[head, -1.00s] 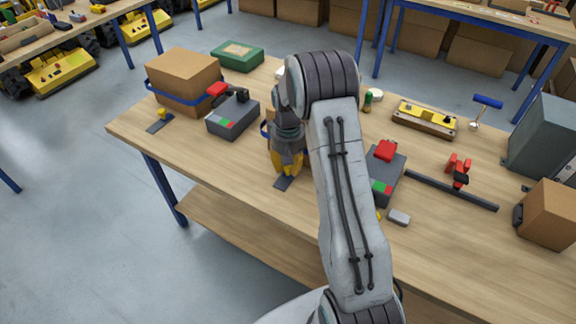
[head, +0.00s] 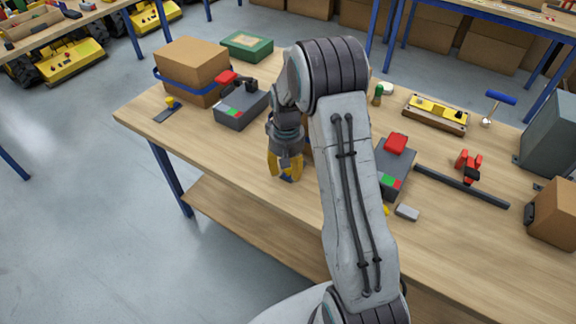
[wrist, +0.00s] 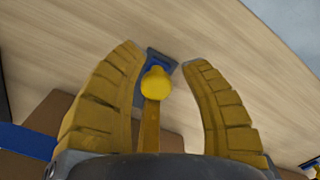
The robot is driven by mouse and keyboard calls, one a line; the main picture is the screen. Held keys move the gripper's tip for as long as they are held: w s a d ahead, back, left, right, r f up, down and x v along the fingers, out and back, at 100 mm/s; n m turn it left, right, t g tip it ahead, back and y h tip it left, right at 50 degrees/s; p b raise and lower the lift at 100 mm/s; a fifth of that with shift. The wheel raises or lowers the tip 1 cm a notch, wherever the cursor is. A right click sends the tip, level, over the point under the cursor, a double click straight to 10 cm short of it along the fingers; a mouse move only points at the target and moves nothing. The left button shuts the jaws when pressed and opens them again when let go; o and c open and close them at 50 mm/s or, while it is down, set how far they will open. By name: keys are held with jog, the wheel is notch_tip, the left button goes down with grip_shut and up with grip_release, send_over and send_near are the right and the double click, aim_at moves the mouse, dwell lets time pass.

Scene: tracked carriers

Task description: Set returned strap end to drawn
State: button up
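My gripper (head: 285,177) is over the near edge of the bench, pointing down. In the wrist view its two yellow fingers (wrist: 162,58) stand apart, with gaps beside a yellow knob (wrist: 156,82) between them. The knob tops a yellow stem, and a blue and grey plate (wrist: 160,62) lies behind it on the wood. In the head view the fingers mostly hide this knob. A second yellow knob on a grey plate (head: 165,114) stands by the left carton (head: 193,65), which has a blue strap around it. A second carton with a blue strap (wrist: 22,141) shows in the wrist view.
A grey box (head: 242,112) with a red and green marker stands left of my arm, and a similar one (head: 393,168) right. A black bar (head: 462,187), a red clamp (head: 468,165) and a carton (head: 556,212) lie further right. A green box (head: 247,46) is behind.

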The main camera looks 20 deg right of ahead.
jog(key=shift+o, duration=1.1)
jog(key=shift+d, duration=0.1)
jog(key=shift+w+r, duration=0.1)
jog(key=shift+r, duration=0.05)
jog(key=shift+r, duration=0.3)
notch_tip(320, 180, up, 11)
jog(key=shift+r, duration=0.1)
